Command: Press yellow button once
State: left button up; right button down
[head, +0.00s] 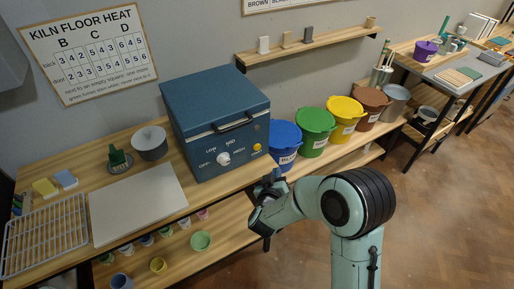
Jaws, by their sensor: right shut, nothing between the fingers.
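The small yellow button (257,147) is on the lower right of the front of the blue kiln box (217,120). A white dial (223,159) with LOW, MED, HIGH and OFF marks sits left of it. My right gripper (274,176) is shut and empty, below and slightly right of the button, near the table's front edge. A gap shows between the gripper and the button in the picture; the depth between them is hard to judge. My left gripper is not in view.
Blue (285,148), green (315,134), yellow and brown buckets stand right of the kiln, close to my right gripper. A pale board (138,203), a grey bowl (150,143) and a wire rack (45,235) lie to the left. Small cups stand on the lower shelf.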

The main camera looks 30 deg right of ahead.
aim_at(257, 147)
jog(key=shift+w, duration=0.1)
jog(key=w, duration=0.2)
jog(key=w+p, duration=0.1)
jog(key=w, duration=0.1)
jog(key=w+p, duration=0.1)
jog(key=w, duration=0.2)
jog(key=shift+a+r, duration=0.1)
jog(key=shift+a, duration=0.2)
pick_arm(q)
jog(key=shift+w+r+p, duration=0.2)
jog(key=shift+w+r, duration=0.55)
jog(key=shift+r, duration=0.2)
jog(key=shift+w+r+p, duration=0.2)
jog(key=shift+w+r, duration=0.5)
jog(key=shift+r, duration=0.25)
pick_arm(e)
jog(key=shift+w, duration=0.8)
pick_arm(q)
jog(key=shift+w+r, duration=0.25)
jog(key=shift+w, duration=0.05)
pick_arm(e)
jog(key=shift+w, duration=0.45)
